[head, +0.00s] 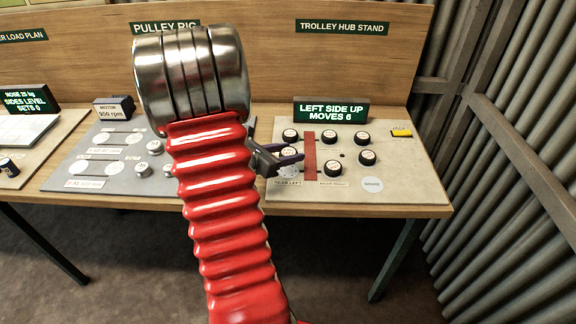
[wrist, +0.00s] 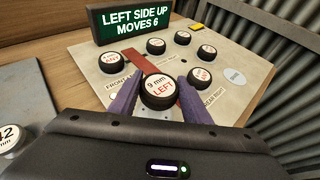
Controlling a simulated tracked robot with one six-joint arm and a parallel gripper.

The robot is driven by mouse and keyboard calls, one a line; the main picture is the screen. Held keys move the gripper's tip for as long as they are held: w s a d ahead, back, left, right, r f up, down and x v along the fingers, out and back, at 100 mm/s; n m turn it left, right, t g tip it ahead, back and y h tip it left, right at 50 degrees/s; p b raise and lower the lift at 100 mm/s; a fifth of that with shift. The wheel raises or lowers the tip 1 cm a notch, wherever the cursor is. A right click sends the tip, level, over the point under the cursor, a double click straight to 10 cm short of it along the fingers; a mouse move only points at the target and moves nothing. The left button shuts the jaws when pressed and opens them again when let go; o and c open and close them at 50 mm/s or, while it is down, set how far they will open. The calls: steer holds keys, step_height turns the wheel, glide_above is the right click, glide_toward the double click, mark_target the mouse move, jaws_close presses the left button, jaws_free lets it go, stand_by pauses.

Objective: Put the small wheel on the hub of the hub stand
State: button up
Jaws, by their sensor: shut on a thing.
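My gripper (wrist: 159,82) is shut on a small black wheel (wrist: 158,92), its purple fingers on either side. The wheel's white face reads "9 mm LEFT". In the head view my gripper (head: 288,158) is over the left part of the trolley hub stand (head: 391,168), left of its red bar (head: 310,157), and partly hides the wheel. A pale round part (head: 288,172) shows just below it. I cannot tell whether the held wheel touches the stand or a hub. Several other black wheels with white faces sit on the stand, such as one at its right (head: 367,157).
A sign (head: 331,111) reading "LEFT SIDE UP MOVES 6" stands behind the stand. A yellow tag (head: 401,133) is at the stand's back right. The pulley rig panel (head: 75,168) lies to the left. Corrugated wall (head: 500,150) stands at the right. My red arm hides part of the bench.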

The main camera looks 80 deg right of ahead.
mark_target(288, 171)
steer(key=shift+f, duration=0.5)
steer(key=shift+f, duration=0.1)
steer(key=shift+f, duration=2)
steer(key=shift+f, duration=0.1)
steer(key=o, duration=1)
steer(key=shift+o, duration=0.2)
steer(key=shift+w+a+r, duration=0.1)
steer(key=shift+r, duration=0.1)
steer(key=v, duration=1.1)
steer(key=shift+w+a+r, duration=0.15)
steer(key=shift+a, duration=0.1)
